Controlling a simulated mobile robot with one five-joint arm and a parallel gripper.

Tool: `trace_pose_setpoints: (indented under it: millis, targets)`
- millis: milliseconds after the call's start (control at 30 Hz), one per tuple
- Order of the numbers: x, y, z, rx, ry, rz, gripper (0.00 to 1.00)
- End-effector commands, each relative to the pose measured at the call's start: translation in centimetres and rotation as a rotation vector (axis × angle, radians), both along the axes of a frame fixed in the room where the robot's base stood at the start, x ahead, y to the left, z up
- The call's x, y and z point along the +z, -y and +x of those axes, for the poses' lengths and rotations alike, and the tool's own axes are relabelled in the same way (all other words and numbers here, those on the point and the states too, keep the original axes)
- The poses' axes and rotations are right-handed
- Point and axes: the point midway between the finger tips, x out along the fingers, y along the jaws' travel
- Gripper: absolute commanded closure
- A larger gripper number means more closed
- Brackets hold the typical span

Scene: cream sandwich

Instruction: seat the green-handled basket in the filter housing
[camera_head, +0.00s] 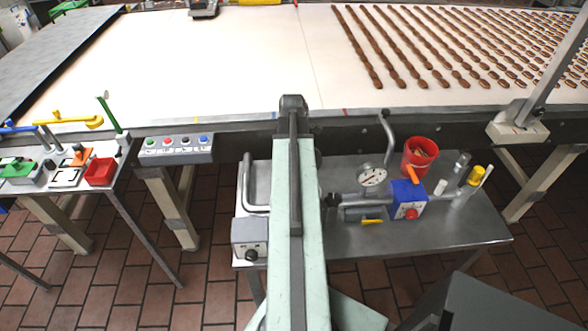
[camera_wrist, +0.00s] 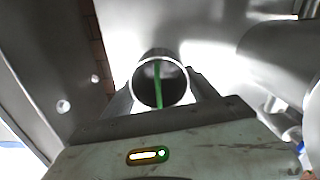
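In the wrist view, a round metal cylinder with a green bar across its open mouth, which looks like the green-handled basket (camera_wrist: 137,84), sits between the two fingers of my gripper (camera_wrist: 160,90). The fingers appear closed against its sides. In the head view my arm reaches forward over the steel bench, and its end hides the gripper and basket. A horizontal metal cylinder (camera_head: 362,210) lies on the bench right of my arm, below a dial gauge (camera_head: 372,177). I cannot tell for sure which part is the filter housing. A large rounded metal body (camera_wrist: 285,55) shows right in the wrist view.
The steel bench (camera_head: 430,228) also carries a red bucket (camera_head: 419,155), a blue block (camera_head: 406,198) and a grey switch box (camera_head: 249,238). A white conveyor (camera_head: 230,60) runs behind.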

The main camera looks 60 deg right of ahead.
Motion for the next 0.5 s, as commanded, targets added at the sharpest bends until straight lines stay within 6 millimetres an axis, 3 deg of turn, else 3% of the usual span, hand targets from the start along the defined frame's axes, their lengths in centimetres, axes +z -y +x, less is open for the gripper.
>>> trace_pose_setpoints:
  millis: [33, 67, 333, 500]
  targets:
    - [0.0, 0.0, 0.0, 0.0, 0.0, 0.0, 0.7]
    - [0.0, 0.0, 0.0, 0.0, 0.0, 0.0, 0.76]
    - [0.3, 0.0, 0.0, 0.0, 0.0, 0.0, 0.76]
    - [2.3, 0.0, 0.0, -0.001, 0.0, 0.0, 0.76]
